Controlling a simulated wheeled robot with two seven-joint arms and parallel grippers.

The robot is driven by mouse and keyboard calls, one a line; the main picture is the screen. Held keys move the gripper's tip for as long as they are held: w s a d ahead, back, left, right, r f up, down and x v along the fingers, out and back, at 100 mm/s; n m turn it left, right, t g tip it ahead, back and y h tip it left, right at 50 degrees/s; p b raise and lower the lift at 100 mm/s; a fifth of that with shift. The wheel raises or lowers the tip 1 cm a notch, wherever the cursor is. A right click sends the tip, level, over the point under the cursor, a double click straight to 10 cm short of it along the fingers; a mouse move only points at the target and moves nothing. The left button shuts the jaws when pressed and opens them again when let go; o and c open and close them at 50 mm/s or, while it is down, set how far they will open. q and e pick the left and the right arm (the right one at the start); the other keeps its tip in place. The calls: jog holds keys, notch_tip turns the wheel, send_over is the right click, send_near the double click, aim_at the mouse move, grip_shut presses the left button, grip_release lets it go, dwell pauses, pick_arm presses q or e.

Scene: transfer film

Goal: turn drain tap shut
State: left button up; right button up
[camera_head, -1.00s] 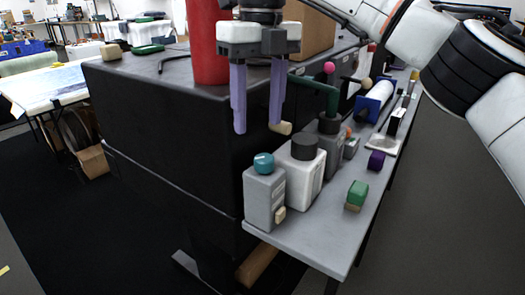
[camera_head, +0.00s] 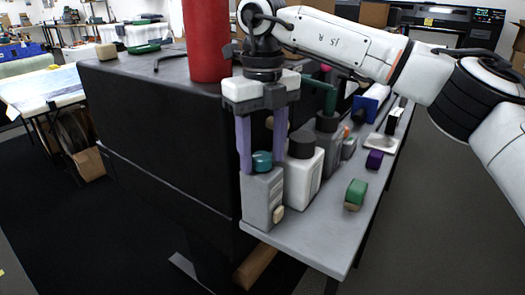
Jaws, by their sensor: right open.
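My right gripper (camera_head: 262,160) hangs down with its two purple fingers open and apart. It is over a grey box-shaped canister (camera_head: 262,198) with a round teal cap (camera_head: 262,160) on top. The teal cap shows between the fingertips; I cannot tell whether they touch it. A small cream piece (camera_head: 278,214) sits low on the canister's right side. I cannot tell which part is the drain tap. My left gripper is not in view.
A white canister (camera_head: 303,178) with a black cap stands close to the right of the grey one. A green block (camera_head: 356,193) and a purple block (camera_head: 374,159) lie on the grey shelf (camera_head: 325,238). A red cylinder (camera_head: 208,45) stands on the black cabinet (camera_head: 165,130).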

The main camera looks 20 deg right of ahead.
jog(key=c, duration=1.1)
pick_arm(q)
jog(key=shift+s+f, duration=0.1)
pick_arm(e)
jog(key=shift+o, duration=0.2)
